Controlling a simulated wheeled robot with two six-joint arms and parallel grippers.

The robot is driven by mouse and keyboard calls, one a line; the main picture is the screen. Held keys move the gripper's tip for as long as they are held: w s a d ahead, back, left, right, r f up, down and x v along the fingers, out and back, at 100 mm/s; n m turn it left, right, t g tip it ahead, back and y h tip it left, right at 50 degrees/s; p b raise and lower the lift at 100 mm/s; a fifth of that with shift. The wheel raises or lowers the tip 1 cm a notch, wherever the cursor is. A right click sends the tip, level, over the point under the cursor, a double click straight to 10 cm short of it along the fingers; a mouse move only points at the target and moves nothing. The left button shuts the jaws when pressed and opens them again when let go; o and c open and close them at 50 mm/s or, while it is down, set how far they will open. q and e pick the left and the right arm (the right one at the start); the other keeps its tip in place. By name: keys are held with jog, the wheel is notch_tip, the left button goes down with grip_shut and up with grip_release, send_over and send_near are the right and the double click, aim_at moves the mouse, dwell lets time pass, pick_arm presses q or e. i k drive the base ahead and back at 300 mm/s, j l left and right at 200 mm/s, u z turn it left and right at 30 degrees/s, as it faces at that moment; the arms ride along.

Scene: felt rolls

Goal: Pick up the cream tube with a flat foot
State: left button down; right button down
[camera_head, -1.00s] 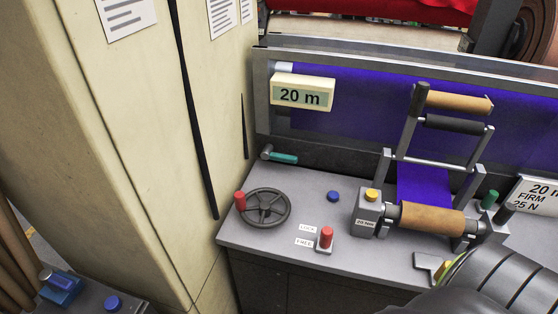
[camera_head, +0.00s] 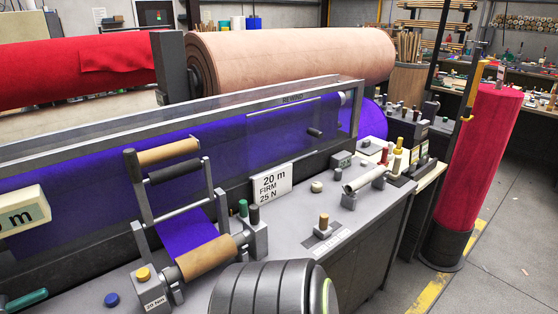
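A pale cream tube (camera_head: 366,179) lies slanted on the grey machine top, right of the sign, with a dark block (camera_head: 348,198) at its near end. I cannot make out a flat foot on it. Small cream upright pieces (camera_head: 397,161) stand behind it to the right, one with a yellow top; their bases are too small to tell. Neither gripper shows. A dark ribbed rounded part of my own body covers the bottom middle and hides some of the machine's front.
A lever frame with a brown roller (camera_head: 208,256) stands on the left of the machine top.

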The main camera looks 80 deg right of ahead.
aim_at(395, 176)
jog(key=k+j+z, duration=0.15)
jog(key=z, duration=3.35)
jog(key=i+l+u, duration=0.1)
jog(key=u, duration=0.3)
jog(key=i+l+u, duration=0.1)
jog(key=u, duration=0.25)
jog(key=i+l+u, duration=0.1)
jog(key=u, duration=0.3)
